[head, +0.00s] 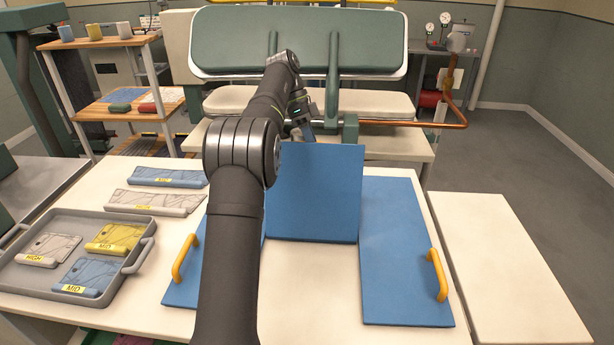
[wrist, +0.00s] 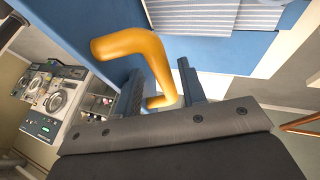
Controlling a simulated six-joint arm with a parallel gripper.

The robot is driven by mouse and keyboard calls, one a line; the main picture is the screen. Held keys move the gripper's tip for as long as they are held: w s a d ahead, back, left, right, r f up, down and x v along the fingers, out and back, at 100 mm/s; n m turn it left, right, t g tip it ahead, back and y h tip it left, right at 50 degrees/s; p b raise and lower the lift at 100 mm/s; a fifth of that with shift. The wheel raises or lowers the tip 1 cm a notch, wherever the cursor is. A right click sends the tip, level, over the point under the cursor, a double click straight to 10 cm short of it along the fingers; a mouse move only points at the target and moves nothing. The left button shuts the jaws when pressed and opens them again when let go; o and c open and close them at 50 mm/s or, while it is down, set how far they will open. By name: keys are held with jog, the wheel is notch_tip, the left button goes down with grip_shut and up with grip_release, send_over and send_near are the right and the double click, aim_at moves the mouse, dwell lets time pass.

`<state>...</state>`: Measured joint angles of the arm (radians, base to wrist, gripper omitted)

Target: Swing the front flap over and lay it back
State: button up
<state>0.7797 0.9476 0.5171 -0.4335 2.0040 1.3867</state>
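The front flap (head: 315,192) is a blue panel standing nearly upright in the middle of the folding board in the head view. My gripper (head: 305,128) is on its far side, partly hidden by my arm. The flap's blue face (wrist: 95,20) shows beside the handle. A striped folded garment (wrist: 215,15) lies on blue board beyond it; the flap hides it in the head view.
The right blue flap (head: 402,250) and left blue flap (head: 180,290) lie flat with orange handles. A grey tray (head: 140,228) of folded garments stands at left, with more bundles (head: 165,177) behind it. A green-padded press (head: 300,40) stands behind. Bare white table (head: 310,285) lies in front.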

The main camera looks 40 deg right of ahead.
jog(key=s+a+r, duration=0.3)
jog(key=s+a, duration=0.9)
jog(key=s+a+f, duration=0.7)
jog(key=s+a, duration=0.2)
jog(key=shift+s+a+f, duration=0.15)
jog(key=shift+s+a, duration=0.1)
jog(key=w+a+r+t+h, duration=0.1)
jog(key=w+a+r, duration=0.1)
jog(key=a, duration=0.5)
jog(key=x, duration=1.7)
jog(key=shift+w+d, duration=0.15)
jog(key=shift+d, duration=0.05)
jog(key=shift+c, duration=0.5)
